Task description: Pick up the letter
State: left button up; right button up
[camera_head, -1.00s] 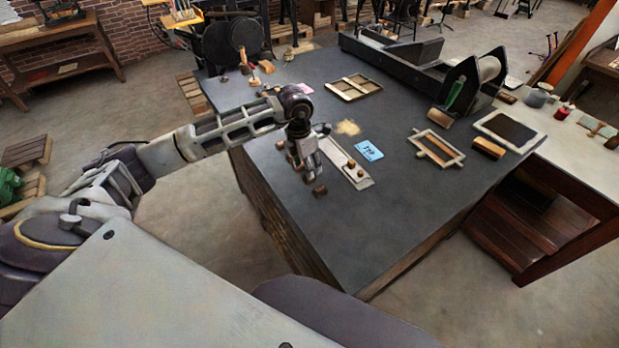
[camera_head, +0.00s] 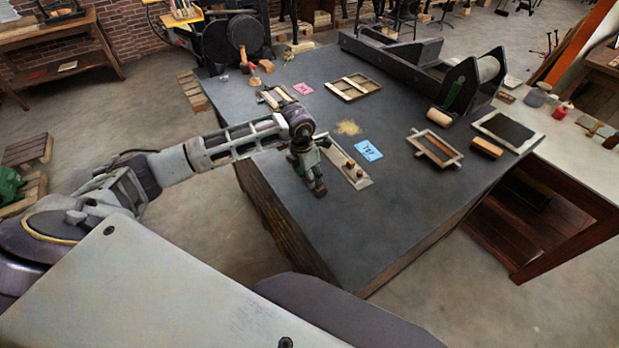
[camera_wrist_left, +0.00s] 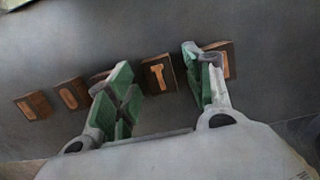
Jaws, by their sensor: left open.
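Several wooden letter blocks with orange faces lie in a row on the dark table top in the left wrist view. A block marked T (camera_wrist_left: 158,72) is between the green-padded fingers of my left gripper (camera_wrist_left: 160,84), which is open. One block is partly hidden behind the left finger, and another block (camera_wrist_left: 222,60) is partly hidden by the right finger. Two more blocks, one marked O (camera_wrist_left: 73,93) and one at the far left (camera_wrist_left: 34,106), lie clear of the fingers. In the head view my left gripper (camera_head: 315,186) points down low over the table, hiding the blocks.
A blue card (camera_head: 368,150), a wooden frame (camera_head: 434,148) and a roller press (camera_head: 472,82) are farther right. The table's front area is clear.

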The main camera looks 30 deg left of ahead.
pick_arm(q)
jog(key=c, duration=0.8)
jog(key=shift+c, duration=0.2)
jog(key=shift+r, duration=0.15)
notch_tip(320, 180, up, 10)
jog(key=b, duration=0.1)
jog(key=shift+b, duration=0.35)
